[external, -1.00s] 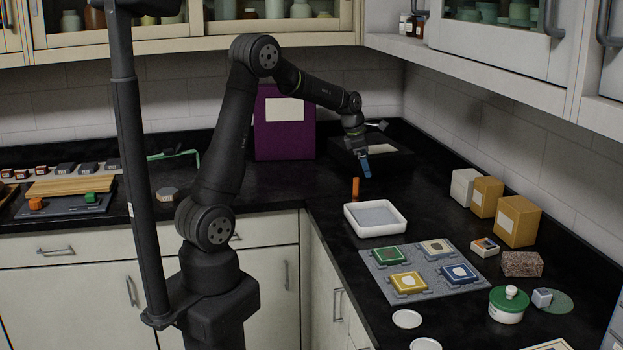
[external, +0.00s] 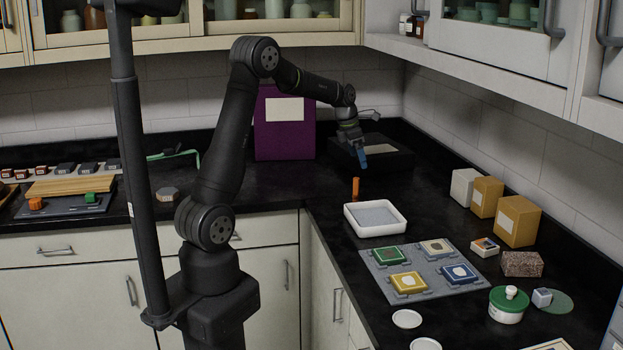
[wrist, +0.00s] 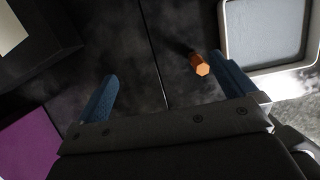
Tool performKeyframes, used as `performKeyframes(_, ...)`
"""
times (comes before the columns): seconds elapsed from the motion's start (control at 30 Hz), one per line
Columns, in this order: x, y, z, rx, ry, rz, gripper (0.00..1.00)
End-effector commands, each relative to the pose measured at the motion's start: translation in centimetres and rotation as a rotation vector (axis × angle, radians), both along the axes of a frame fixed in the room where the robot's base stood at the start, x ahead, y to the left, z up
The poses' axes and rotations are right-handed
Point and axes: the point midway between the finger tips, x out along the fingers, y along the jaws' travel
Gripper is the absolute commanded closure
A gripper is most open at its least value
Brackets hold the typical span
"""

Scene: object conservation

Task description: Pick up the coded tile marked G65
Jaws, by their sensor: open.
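Several framed coloured tiles sit on a grey board on the right counter: a green tile (external: 389,256), a brown tile (external: 436,247), a yellow tile (external: 408,282) and a blue tile (external: 459,273). Their markings are too small to read, so I cannot tell which is G65. My gripper (external: 362,160) is above the counter's back corner, in front of the black box and well behind the tiles. In the wrist view my gripper (wrist: 178,95) has its two blue fingers spread wide with nothing between them.
An orange hexagonal post (external: 355,188) stands near my gripper, also in the wrist view (wrist: 202,69). A white tray (external: 376,232) lies between it and the grey board (external: 422,267). A purple box (external: 284,145) and a black box (external: 398,160) stand behind. Boxes (external: 517,221) line the right wall.

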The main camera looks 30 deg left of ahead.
Motion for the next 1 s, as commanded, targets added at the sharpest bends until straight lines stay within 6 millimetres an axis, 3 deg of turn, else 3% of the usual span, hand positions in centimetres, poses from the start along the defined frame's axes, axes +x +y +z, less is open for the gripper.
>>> performKeyframes(0.13, 0.0, 0.0, 0.0, 0.0, 0.0, 0.0, 0.0)
performKeyframes(0.27, 0.0, 0.0, 0.0, 0.0, 0.0, -0.001, 0.2)
performKeyframes(0.53, 0.1, -0.3, 0.0, 0.0, 0.0, -0.008, 0.2)
performKeyframes(0.63, 0.5, -2.4, 0.2, -0.002, 0.002, -0.073, 0.2)
performKeyframes(0.77, 1.3, -9.7, 0.9, -0.014, 0.011, -0.287, 0.2)
performKeyframes(0.87, 1.0, -17.5, 1.7, -0.03, 0.017, -0.526, 0.2)
performKeyframes(1.0, -1.5, -28.3, 2.7, -0.06, 0.02, -0.87, 0.2)
